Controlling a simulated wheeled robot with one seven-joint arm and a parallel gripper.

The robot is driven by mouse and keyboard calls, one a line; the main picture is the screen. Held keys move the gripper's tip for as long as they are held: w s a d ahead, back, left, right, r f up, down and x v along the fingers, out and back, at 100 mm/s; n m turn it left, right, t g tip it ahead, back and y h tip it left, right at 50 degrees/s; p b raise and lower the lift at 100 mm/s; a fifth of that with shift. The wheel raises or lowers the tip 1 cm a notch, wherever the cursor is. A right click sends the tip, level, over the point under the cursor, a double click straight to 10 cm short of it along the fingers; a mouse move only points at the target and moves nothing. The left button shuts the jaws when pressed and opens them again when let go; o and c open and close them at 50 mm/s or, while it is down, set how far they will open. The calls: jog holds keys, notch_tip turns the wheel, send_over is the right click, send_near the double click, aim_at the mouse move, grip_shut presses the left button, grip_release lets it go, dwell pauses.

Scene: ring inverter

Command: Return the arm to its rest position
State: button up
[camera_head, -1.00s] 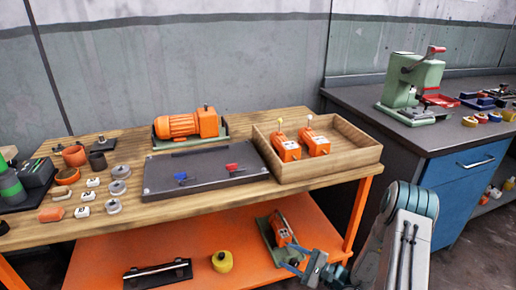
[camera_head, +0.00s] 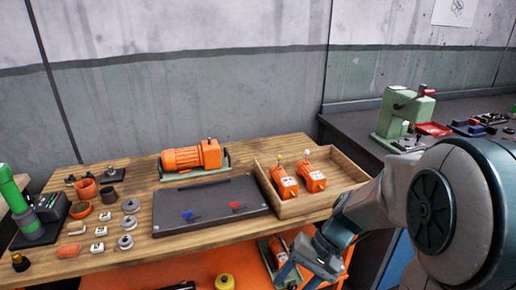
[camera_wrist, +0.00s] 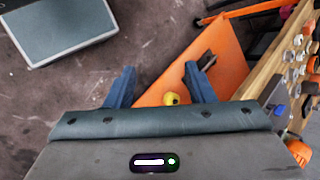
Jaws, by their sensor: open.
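My gripper (camera_wrist: 160,88) is open in the wrist view, with two blue fingers apart and nothing between them. Past the fingers I see the floor and the orange lower shelf (camera_wrist: 224,62) with a yellow round part (camera_wrist: 171,98) on it. In the head view my gripper (camera_head: 300,276) hangs low at the bench's front right edge, below the tabletop. My arm (camera_head: 400,205) fills the lower right and hides part of the bench and the blue cabinet.
The wooden bench (camera_head: 150,262) carries an orange motor (camera_head: 190,158), a dark plate (camera_head: 215,220), a wooden tray (camera_head: 345,172) with two orange units, and several small parts at left. A green press (camera_head: 398,118) stands on the dark counter at right. Bare floor (camera_wrist: 150,25) shows.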

jog(key=s+d+r+n+t+h+p, duration=0.1)
jog(key=s+d+r+t+h+p, duration=0.1)
jog(key=r, duration=0.5)
jog(key=s+d+r+n+t+h+p, duration=0.1)
jog(key=s+d+r+t+h+p, duration=0.1)
jog(key=r, duration=0.5)
jog(key=d+t+h+p, duration=0.1)
jog(key=d+h+p, duration=0.1)
jog(key=d, duration=0.1)
jog(key=shift+s, duration=0.4)
